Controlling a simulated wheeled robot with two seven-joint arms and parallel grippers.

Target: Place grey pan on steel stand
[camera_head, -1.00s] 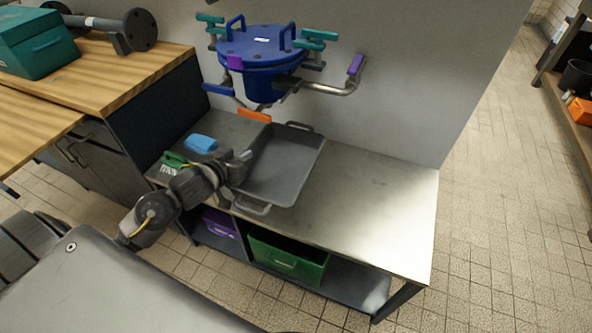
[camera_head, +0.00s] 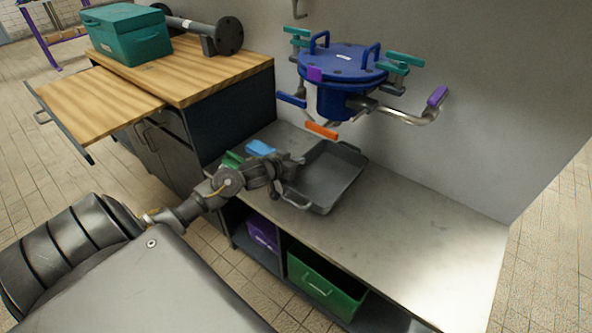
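The grey pan (camera_head: 329,182) is a shallow rectangular tray with a handle at each end. It is on the steel-topped stand (camera_head: 415,235), toward its left part, below the blue valve vessel. My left gripper (camera_head: 290,178) is at the pan's left side, close to its rim and near handle. Its fingers are small and dark against the pan, so I cannot tell whether they are apart or closed, or whether they touch the pan. My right gripper is not in view.
A blue lidded vessel (camera_head: 341,67) with coloured handles and pipes hangs on the wall above the pan. A blue item (camera_head: 261,147) and a green item (camera_head: 232,160) are left of the pan. Green (camera_head: 325,283) and purple (camera_head: 262,232) crates sit below. The steel top's right part is clear.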

